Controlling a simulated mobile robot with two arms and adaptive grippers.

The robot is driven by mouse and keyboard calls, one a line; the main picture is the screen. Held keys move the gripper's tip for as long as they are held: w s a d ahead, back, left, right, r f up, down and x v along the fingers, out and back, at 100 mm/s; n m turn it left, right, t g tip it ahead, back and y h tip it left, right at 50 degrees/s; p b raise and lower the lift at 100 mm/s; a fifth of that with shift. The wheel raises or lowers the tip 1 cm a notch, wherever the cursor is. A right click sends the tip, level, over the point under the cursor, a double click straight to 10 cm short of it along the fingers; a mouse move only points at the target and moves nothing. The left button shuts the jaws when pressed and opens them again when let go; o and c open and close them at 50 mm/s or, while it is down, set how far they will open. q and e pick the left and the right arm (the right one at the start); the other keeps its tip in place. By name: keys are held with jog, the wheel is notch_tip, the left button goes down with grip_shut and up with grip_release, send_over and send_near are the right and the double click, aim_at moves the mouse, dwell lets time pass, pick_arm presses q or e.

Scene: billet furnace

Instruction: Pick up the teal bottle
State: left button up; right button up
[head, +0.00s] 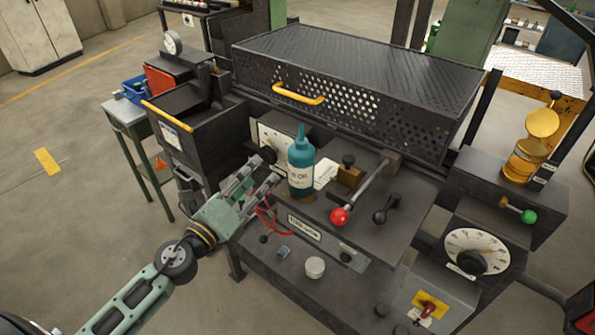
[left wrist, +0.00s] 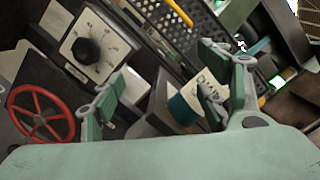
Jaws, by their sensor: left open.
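The teal bottle (head: 301,165) stands upright on the dark machine top, with a white label and a narrow nozzle. My left gripper (head: 262,178) is open and empty, just left of the bottle in the head view, its fingers pointing toward it. In the left wrist view, the bottle's label (left wrist: 207,84) and teal body (left wrist: 182,109) show partly behind the right-hand finger of my left gripper (left wrist: 160,85). I cannot tell whether that finger touches the bottle. My right gripper is not in view.
A red-knobbed lever (head: 339,216) and a black-knobbed lever (head: 385,209) stand right of the bottle. A perforated cover (head: 360,90) with a yellow handle rises behind it. A red handwheel (left wrist: 40,112) and a dial knob (left wrist: 86,51) are near my left gripper.

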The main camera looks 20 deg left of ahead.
aim_at(291, 161)
pick_arm(q)
jog(key=d+r+m+g+h, duration=0.1)
jog(key=d+r+m, duration=0.1)
jog(key=m, duration=0.2)
jog(key=s+d+r+m+g+h, duration=0.1)
jog(key=d+r+m+h, duration=0.1)
jog(key=m, duration=0.3)
jog(key=s+d+r+m+g+h, duration=0.1)
jog(key=d+r+m+h, duration=0.1)
jog(key=m, duration=0.2)
jog(key=shift+r+m, duration=0.1)
jog(key=shift+m, duration=0.2)
jog(key=shift+d+r+m+g+h, duration=0.1)
jog(key=shift+d+m+g+h, duration=0.05)
jog(key=shift+m+g+h, duration=0.15)
jog(key=shift+w+d+r+p, duration=0.1)
jog(key=shift+w+d+p, duration=0.2)
jog(key=shift+w+p, duration=0.25)
jog(key=shift+x, duration=0.8)
jog(key=p+x, duration=0.2)
jog(key=x, duration=0.2)
jog(key=shift+w, duration=0.2)
jog(key=shift+w+d, duration=0.1)
jog(key=shift+w, duration=0.1)
jog(key=shift+f, duration=0.25)
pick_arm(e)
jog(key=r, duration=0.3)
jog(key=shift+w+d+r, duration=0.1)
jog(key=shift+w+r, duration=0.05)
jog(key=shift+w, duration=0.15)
